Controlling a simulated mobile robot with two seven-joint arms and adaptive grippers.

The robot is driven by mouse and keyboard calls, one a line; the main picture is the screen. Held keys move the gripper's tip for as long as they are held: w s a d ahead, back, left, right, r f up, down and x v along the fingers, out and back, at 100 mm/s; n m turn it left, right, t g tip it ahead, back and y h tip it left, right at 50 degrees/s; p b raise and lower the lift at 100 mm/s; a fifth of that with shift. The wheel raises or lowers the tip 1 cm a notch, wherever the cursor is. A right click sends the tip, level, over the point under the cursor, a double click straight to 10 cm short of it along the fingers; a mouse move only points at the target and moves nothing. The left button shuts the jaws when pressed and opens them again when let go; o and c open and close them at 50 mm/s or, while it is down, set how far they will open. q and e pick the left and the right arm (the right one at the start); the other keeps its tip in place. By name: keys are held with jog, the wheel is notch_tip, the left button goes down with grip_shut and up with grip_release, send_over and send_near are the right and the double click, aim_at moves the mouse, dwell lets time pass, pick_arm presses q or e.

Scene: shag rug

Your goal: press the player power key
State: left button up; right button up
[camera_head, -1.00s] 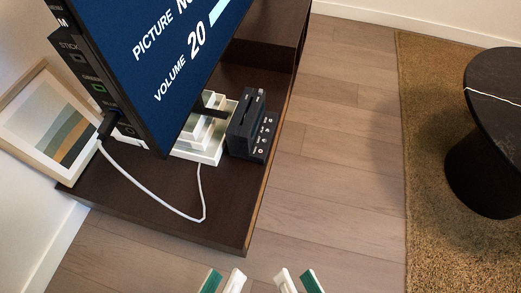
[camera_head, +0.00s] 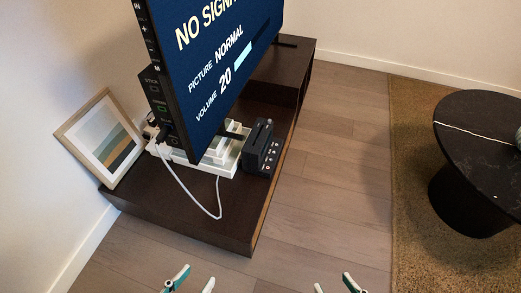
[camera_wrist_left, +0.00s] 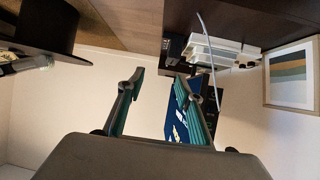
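The player (camera_head: 258,150) is a small black box on the dark TV stand, right of the white stepped base under the screen. Small round controls with tiny marks (camera_head: 274,152) line its lower right part; which one is the power key is too small to tell. A dark box that looks like the player also shows in the left wrist view (camera_wrist_left: 174,47). My left gripper (camera_head: 199,275) is open and empty, at the bottom of the head view, well short of the stand. My right gripper (camera_head: 333,281) is open and empty, further right at the bottom edge.
The television (camera_head: 215,80) reads "NO SIGNAL" and overhangs the stand (camera_head: 190,222). A white cable (camera_head: 190,195) loops over the stand from the screen's side. A framed picture (camera_head: 105,140) leans at left. A round black table (camera_head: 480,150) stands on the rug at right. The wooden floor between is clear.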

pick_arm(q)
jog(key=shift+w+a, duration=0.1)
jog(key=shift+a, duration=0.15)
jog(key=shift+c, duration=0.4)
grip_shut()
jog(key=shift+r, duration=0.1)
dwell(0.8)
